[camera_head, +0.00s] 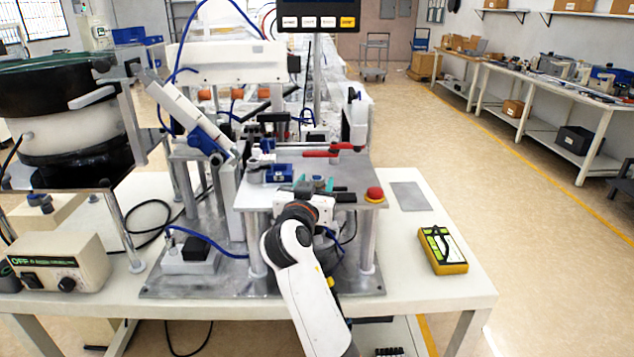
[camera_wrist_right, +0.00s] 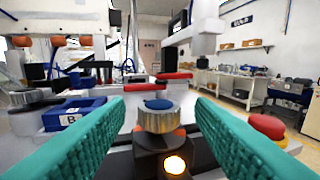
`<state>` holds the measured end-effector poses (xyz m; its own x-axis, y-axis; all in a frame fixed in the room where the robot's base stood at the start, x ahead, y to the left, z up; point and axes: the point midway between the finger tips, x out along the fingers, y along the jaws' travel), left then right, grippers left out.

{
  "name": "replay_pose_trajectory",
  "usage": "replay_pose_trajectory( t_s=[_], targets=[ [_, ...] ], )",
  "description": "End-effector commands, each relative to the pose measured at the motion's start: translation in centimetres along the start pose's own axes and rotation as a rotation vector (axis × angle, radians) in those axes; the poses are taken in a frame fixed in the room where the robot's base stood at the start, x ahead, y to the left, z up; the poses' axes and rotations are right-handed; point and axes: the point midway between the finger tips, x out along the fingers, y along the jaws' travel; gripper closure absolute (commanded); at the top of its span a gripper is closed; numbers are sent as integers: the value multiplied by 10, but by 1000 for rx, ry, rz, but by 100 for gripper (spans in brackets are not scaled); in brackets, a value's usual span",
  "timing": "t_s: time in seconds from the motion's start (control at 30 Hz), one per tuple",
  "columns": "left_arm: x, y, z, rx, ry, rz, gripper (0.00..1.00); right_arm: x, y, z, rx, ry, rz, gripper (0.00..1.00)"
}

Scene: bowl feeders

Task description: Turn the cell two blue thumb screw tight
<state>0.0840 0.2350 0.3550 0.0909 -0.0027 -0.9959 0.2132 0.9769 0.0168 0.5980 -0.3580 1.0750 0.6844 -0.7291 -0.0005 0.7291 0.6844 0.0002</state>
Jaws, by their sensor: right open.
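A thumb screw with a knurled metal side and a blue top (camera_wrist_right: 158,106) stands upright on a dark block in the right wrist view. A glowing orange light (camera_wrist_right: 175,165) is on the block's front face. My right gripper (camera_head: 315,185) is at the front edge of the raised metal plate in the head view. Its two teal ridged fingers are open, one on each side of the screw, with a visible gap on both sides in the wrist view. I cannot clearly make out the screw in the head view. My left gripper is not in view.
A red push button (camera_head: 374,194) sits right of my right gripper. A blue block marked B (camera_wrist_right: 75,113) is left of the screw. Red clamp handles (camera_head: 322,153) lie behind. A yellow meter (camera_head: 442,250) and a grey plate (camera_head: 410,196) lie on the table at right.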

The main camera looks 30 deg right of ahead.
Motion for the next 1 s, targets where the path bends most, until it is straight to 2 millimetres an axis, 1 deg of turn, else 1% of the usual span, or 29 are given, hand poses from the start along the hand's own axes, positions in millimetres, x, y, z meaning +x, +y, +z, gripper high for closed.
replay_pose_trajectory(
  t_s=[0.03, 0.1, 0.2, 0.33, 0.47, 0.87, 0.97, 1.0],
  targets=[
    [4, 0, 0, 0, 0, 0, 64, -10, 1, -3, 3, 1, 4, 51],
    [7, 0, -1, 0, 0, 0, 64, -22, 1, -3, 3, 1, 3, 51],
    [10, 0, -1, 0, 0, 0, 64, -36, 1, -3, 2, 1, 2, 51],
    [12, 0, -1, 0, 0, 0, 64, -48, 1, -1, 1, 0, 2, 51],
    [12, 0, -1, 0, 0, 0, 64, -51, 0, 0, 0, -1, 0, 51],
    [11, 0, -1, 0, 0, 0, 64, -50, 0, 0, -1, -1, 1, 51],
    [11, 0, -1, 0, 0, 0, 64, -51, -1, -6, -7, 12, 5, 51],
    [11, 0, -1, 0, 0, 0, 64, -53, -2, -13, -16, 28, 11, 51]
  ],
)
